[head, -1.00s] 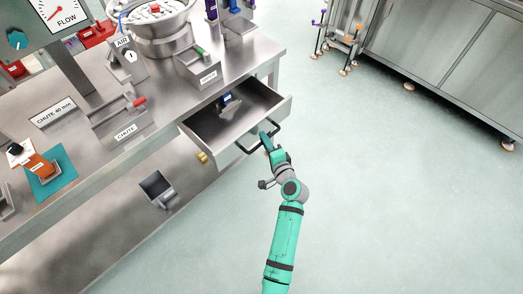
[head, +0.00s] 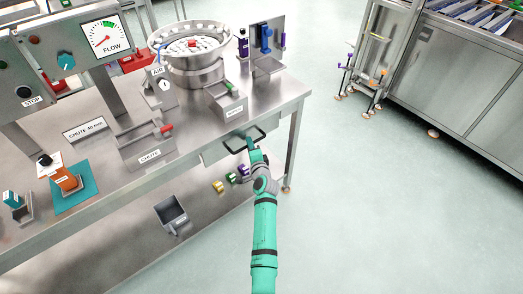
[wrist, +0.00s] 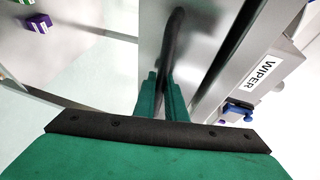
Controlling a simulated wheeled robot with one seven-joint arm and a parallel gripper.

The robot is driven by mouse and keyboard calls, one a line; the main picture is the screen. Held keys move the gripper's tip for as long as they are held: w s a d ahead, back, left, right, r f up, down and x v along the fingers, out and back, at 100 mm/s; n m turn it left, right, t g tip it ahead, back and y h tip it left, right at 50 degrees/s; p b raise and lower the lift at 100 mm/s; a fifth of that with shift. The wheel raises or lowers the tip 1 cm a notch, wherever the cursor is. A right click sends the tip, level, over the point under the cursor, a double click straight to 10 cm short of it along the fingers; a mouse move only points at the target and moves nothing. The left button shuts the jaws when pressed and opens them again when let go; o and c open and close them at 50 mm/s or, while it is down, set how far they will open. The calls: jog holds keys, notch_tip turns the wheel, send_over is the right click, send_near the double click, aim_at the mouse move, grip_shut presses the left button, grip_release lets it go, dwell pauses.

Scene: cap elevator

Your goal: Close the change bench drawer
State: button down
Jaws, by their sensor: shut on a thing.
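The change bench drawer (head: 216,153) sits under the bench top, with its front close to the bench edge and its inside hidden in the head view. Its dark bar handle (head: 260,134) stands out from the front. My gripper (head: 250,146) is at the handle. In the wrist view, the two green fingers of my gripper (wrist: 162,97) are shut on the dark handle (wrist: 173,50), one on each side. The steel drawer front (wrist: 150,35) shows behind the handle.
The steel bench (head: 190,119) carries a bowl feeder (head: 194,64), a chute box (head: 143,142) and a wiper bin (head: 228,101). A grey bin (head: 172,214) and small coloured blocks (head: 218,187) are on the lower shelf. The floor (head: 380,210) to the right is clear.

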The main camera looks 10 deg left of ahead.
jog(key=shift+d, duration=0.1)
jog(key=c, duration=2.1)
grip_release()
jog(key=v, duration=1)
jog(key=shift+s+r, duration=0.15)
jog(key=shift+s, duration=0.2)
jog(key=shift+d, duration=0.1)
